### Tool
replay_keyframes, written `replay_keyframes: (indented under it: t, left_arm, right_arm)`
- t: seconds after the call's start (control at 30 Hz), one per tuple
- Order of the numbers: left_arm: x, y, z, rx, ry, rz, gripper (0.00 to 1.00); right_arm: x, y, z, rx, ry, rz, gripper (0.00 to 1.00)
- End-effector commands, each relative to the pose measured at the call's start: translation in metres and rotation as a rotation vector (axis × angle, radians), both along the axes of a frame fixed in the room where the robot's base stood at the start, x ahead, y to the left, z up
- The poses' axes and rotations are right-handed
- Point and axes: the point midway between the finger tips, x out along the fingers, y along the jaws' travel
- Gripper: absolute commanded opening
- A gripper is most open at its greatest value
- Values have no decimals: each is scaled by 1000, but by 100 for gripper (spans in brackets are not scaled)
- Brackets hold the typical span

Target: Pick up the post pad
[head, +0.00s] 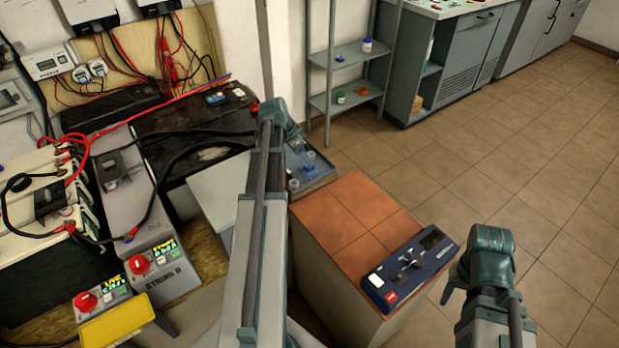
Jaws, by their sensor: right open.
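I cannot clearly make out a post pad. Small blue and red pieces (216,98) lie on the dark bench top at the upper left, too small to name. A shallow tray (322,180) with blue items and small cups is partly behind my left arm.
A dark blue meter (408,268) with a knob lies on the orange-tiled cabinet (345,215). Battery units with red knobs (139,264), cables and a yellow block (117,322) fill the left. A grey shelf (345,98) stands behind. The tiled floor (440,170) at right is clear.

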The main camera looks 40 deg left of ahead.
Motion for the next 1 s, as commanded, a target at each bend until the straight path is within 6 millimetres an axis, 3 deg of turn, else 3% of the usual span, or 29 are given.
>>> replay_keyframes:
  t: [0.03, 0.1, 0.43, 0.8, 1.0]
  left_arm:
    - [4, -1, -14, 0, 0, -1, 80]
    - [7, -2, -19, 0, 0, -1, 80]
    - [10, -3, -24, 0, 0, 0, 80]
    - [28, -6, -64, 1, 0, -1, 80]
    - [31, -7, -67, 1, 0, 0, 80]
  right_arm:
    - [0, 0, -14, 0, 0, 0, 50]
    - [0, 0, -19, 0, 0, 0, 50]
    - [0, 0, -24, 0, 0, 0, 50]
    - [0, 0, -64, 0, 0, 0, 50]
    - [0, 0, -67, 0, 0, 0, 50]
